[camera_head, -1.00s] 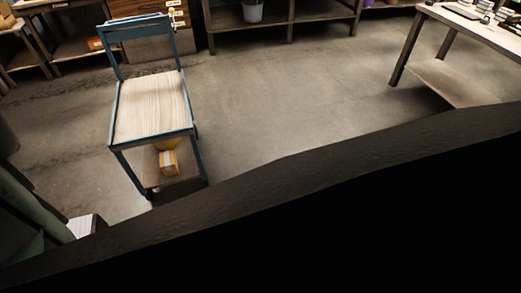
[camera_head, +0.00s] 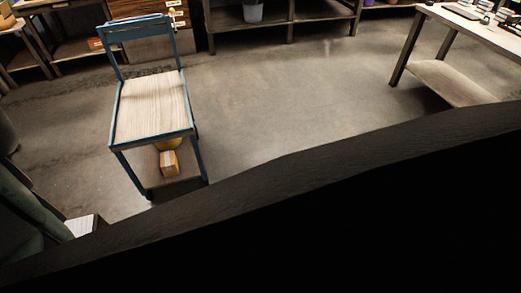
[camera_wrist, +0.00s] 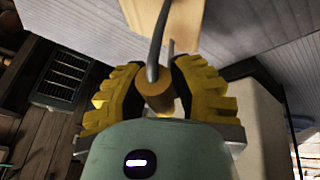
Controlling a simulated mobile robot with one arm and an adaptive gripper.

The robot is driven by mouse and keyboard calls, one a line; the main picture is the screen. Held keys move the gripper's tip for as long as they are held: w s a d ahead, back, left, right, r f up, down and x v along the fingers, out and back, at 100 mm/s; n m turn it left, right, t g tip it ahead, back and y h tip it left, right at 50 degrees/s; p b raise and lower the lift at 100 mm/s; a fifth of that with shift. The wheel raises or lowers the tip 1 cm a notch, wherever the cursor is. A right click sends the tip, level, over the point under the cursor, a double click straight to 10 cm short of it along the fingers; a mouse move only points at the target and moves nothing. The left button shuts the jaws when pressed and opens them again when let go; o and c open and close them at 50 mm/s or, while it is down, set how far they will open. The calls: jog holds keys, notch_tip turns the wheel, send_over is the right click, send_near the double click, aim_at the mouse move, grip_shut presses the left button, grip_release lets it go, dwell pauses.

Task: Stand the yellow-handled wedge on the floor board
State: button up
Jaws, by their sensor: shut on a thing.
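My gripper (camera_wrist: 157,92) has ribbed yellow fingers and shows in the wrist view. It is shut on a short yellow-tan round handle (camera_wrist: 158,100), which I take to be that of the yellow-handled wedge. A bent grey metal rod (camera_wrist: 159,40) runs up from the handle. A pale wooden block (camera_wrist: 185,22) lies beyond it at the top; I cannot tell whether the two are joined. The rest of the wedge is hidden or unclear. I cannot make out the floor board in either view, and the head view does not show the gripper.
A blue-framed cart (camera_head: 192,158) with a wooden top stands at the left, a small orange box (camera_head: 169,163) on its lower shelf. A workbench (camera_head: 490,36) is at the right. Shelving (camera_head: 290,32) lines the back. Open concrete floor (camera_head: 290,90) lies between. A dark edge blocks the lower view.

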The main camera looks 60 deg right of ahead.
grip_shut()
jog(key=shift+r, duration=0.15)
dwell(0.4)
